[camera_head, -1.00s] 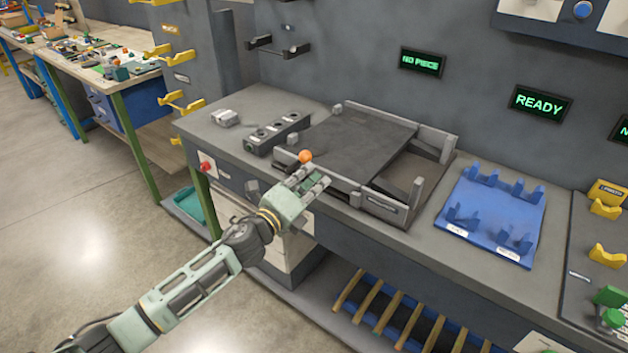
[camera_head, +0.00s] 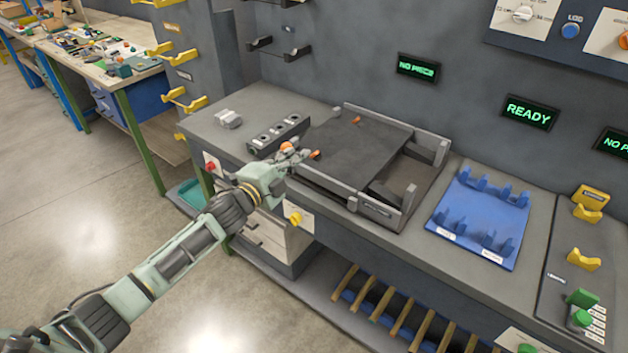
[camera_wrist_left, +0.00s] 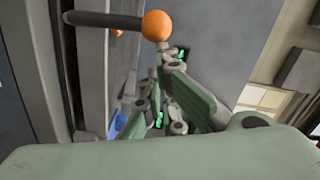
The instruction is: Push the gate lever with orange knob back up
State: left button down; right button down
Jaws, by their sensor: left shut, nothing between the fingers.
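The gate lever's orange knob (camera_head: 288,146) shows at the left front corner of the grey fixture (camera_head: 378,208). In the left wrist view the round orange knob (camera_wrist_left: 158,25) ends a dark lever rod (camera_wrist_left: 100,19) lying across the picture. My left gripper (camera_head: 294,157) is shut and empty, close by the knob and partly covering the lever in the head view. In the wrist view its green fingers (camera_wrist_left: 160,78) show just below the knob in the picture; whether they touch it cannot be told. My right gripper is not in view.
Two small orange parts (camera_head: 314,155) (camera_head: 357,119) show on the fixture's dark plate (camera_head: 350,143). A black block with holes (camera_head: 280,136) stands at its left, a blue rack (camera_head: 484,212) at its right. A yellow knob (camera_head: 295,217) is on the bench front.

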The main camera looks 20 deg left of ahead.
aim_at(282, 148)
pick_arm(q)
jog(key=a+n, duration=0.1)
jog(key=w+a+n+p, duration=0.1)
jog(key=a+r+n, duration=0.1)
jog(key=shift+w+a+r+n, duration=0.1)
jog(key=shift+w+a+n, duration=0.05)
jog(key=shift+a+n, duration=0.15)
jog(key=shift+w+a+f+n, duration=0.1)
jog(key=shift+w+a+n, duration=0.15)
jog(key=shift+a+n, duration=0.25)
jog(key=shift+w+a+f+n, duration=0.1)
jog(key=shift+w+a+n, duration=0.15)
jog(key=shift+a, duration=0.4)
jog(key=shift+w+a+f+n, duration=0.1)
jog(key=shift+w+a+n, duration=0.1)
jog(key=shift+a+n, duration=0.35)
jog(key=shift+a, duration=0.15)
